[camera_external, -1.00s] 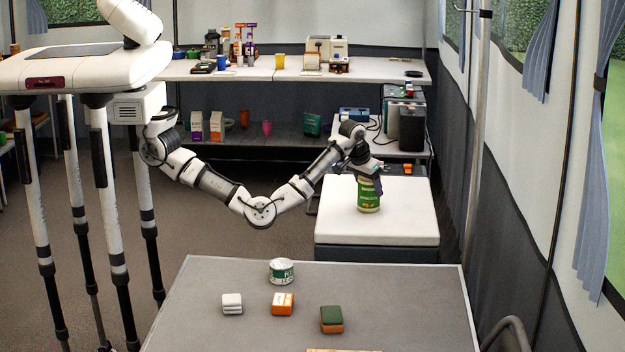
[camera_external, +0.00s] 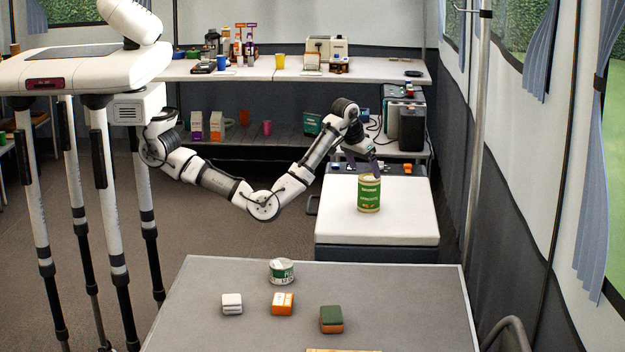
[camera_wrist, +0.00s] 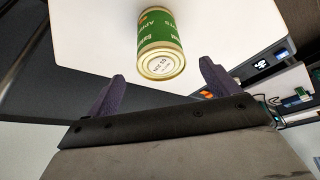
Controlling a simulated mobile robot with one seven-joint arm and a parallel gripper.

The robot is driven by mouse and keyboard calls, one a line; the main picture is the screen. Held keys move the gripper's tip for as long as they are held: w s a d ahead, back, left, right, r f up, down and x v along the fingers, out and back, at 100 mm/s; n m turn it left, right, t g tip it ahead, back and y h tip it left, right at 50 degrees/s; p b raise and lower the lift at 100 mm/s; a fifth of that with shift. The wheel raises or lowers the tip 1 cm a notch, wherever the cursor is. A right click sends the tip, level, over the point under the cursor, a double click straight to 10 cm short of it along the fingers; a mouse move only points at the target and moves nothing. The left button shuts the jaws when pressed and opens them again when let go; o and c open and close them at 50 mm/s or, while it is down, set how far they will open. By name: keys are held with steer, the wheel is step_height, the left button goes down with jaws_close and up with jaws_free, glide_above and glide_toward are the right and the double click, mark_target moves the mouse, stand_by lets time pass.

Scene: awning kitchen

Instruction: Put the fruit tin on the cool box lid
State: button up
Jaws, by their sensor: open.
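The fruit tin (camera_external: 368,194), green with a cream band and gold rims, stands upright on the white cool box lid (camera_external: 405,215). In the wrist view the tin (camera_wrist: 158,42) shows beyond my fingertips, with the white lid (camera_wrist: 90,40) around it. My gripper (camera_external: 366,167) is open and empty, just behind and above the tin in the external view. In the wrist view its two purple fingers (camera_wrist: 160,78) are spread wide, with the tin apart from them. The external view partly hides the fingers behind the tin.
A grey table (camera_external: 220,285) in front holds a green-and-white can (camera_external: 282,271), a white block (camera_external: 232,303), an orange-and-white box (camera_external: 283,303) and a green-and-orange block (camera_external: 331,319). A cluttered shelf counter (camera_external: 230,72) stands behind. The lid around the tin is clear.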

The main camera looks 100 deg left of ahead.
steer(key=v, duration=0.4)
steer(key=shift+r+p, duration=0.15)
steer(key=shift+p, duration=0.2)
